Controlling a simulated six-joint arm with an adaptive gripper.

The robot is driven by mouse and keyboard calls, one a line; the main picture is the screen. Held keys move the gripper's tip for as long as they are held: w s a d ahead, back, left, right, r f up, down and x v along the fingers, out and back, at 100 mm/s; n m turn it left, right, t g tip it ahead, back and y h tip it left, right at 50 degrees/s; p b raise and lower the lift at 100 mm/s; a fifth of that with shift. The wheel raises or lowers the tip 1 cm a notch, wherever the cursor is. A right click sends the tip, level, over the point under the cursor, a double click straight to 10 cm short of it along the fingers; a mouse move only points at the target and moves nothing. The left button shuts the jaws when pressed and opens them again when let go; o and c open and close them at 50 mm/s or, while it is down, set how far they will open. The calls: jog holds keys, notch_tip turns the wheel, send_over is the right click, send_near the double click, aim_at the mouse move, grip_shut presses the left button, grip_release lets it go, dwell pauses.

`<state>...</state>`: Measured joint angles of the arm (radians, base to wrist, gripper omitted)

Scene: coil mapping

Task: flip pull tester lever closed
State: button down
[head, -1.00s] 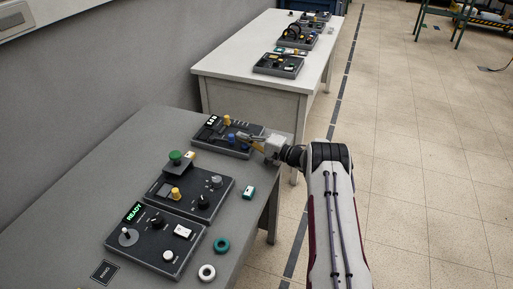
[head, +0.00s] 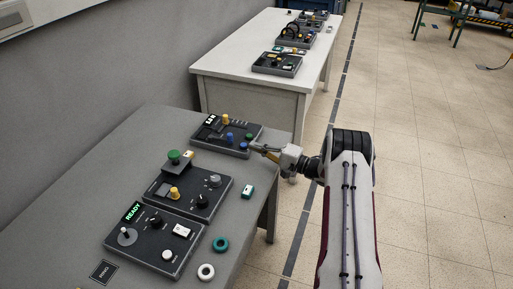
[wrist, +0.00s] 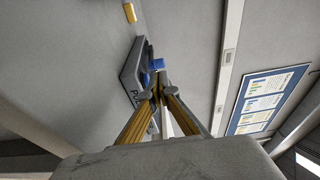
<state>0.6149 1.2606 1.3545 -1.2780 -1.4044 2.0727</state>
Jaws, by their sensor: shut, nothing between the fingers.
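The pull tester (head: 212,138) seems to be the dark sloped panel at the far end of the grey bench; part of a label starting "PU" shows on its side in the wrist view (wrist: 132,72). It carries a yellow knob (head: 227,118), a blue knob (head: 230,137) and small blue and green parts near its right edge. I cannot tell clearly which part is the lever or how it stands. My gripper (head: 254,146) is shut and empty at the panel's right edge. In the wrist view its fingertips (wrist: 157,92) meet just below a blue part (wrist: 158,65); contact is unclear.
Teal (head: 220,244) and white (head: 206,271) rings lie by the front edge. A white bench (head: 228,69) stands behind.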

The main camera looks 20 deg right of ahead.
dwell(0.4)
jog(key=shift+w+a+r, duration=0.2)
jog(key=shift+a+r, duration=0.25)
jog(key=shift+a, duration=0.05)
jog(key=shift+w+r+m+t+h, duration=0.3)
jog(key=shift+m+t+h, duration=0.3)
jog(key=shift+m+h, duration=0.15)
jog(key=shift+w+d+f+m+t+h, duration=0.1)
jog(key=shift+w+d+m+t+h, duration=0.1)
jog(key=shift+d+m+h, duration=0.2)
jog(key=shift+w+d+f+m+t+h, duration=0.1)
jog(key=shift+d+m+t+h, duration=0.15)
jog(key=shift+h, duration=0.2)
jog(key=shift+d+f+m+t+h, duration=0.15)
jog(key=shift+d+f+m+h, duration=0.1)
jog(key=shift+d+h, duration=0.35)
jog(key=shift+d+f+m+t+h, duration=0.15)
jog(key=shift+d+m+h, duration=0.1)
jog(key=shift+d+h, duration=0.3)
jog(key=shift+w, duration=0.1)
jog(key=shift+x, duration=4.95)
jog(key=shift+s+a, duration=0.6)
jog(key=shift+a, duration=0.25)
jog(key=shift+s+a, duration=0.6)
jog(key=shift+a, duration=0.25)
